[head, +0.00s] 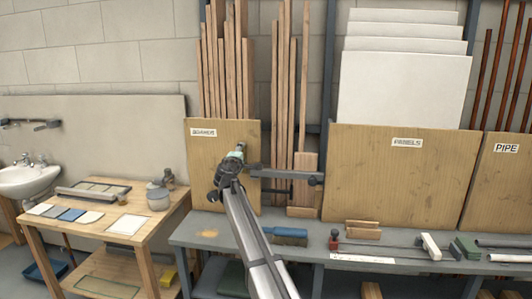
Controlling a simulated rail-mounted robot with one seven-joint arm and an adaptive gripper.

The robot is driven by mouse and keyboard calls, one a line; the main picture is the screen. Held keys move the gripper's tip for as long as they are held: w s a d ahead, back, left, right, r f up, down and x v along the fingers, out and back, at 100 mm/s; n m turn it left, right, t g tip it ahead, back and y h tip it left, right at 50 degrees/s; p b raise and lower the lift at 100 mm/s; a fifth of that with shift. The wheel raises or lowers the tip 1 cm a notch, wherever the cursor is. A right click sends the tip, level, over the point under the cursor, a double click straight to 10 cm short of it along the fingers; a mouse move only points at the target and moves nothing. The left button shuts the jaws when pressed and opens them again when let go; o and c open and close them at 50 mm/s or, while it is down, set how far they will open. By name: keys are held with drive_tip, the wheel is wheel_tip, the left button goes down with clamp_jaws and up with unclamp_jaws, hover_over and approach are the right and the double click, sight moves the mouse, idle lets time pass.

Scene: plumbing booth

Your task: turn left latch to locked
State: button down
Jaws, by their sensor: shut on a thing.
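My gripper (236,158) is at the far end of my pale arm, in front of the right part of the board with the left-hand label. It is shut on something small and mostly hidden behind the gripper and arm. A dark grey horizontal bar (285,175) runs right from beside the gripper, across the gap between two boards, to a thicker end by the middle board. It may be part of the left latch, but I cannot tell for sure. The latch's handle and its locked or unlocked position cannot be made out.
Timber lengths (226,70) and white panels (404,75) stand behind the boards. A grey bench (355,258) below carries a blue brush (288,236), wood blocks and tools. A wooden table (165,215) with tiles and a sink (30,180) stand at left.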

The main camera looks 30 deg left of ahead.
drive_tip(key=shift+w+r+n, duration=0.1)
drive_tip(key=shift+n, duration=0.2)
drive_tip(key=shift+c, duration=1.2)
unclamp_jaws()
drive_tip(key=v, duration=1.2)
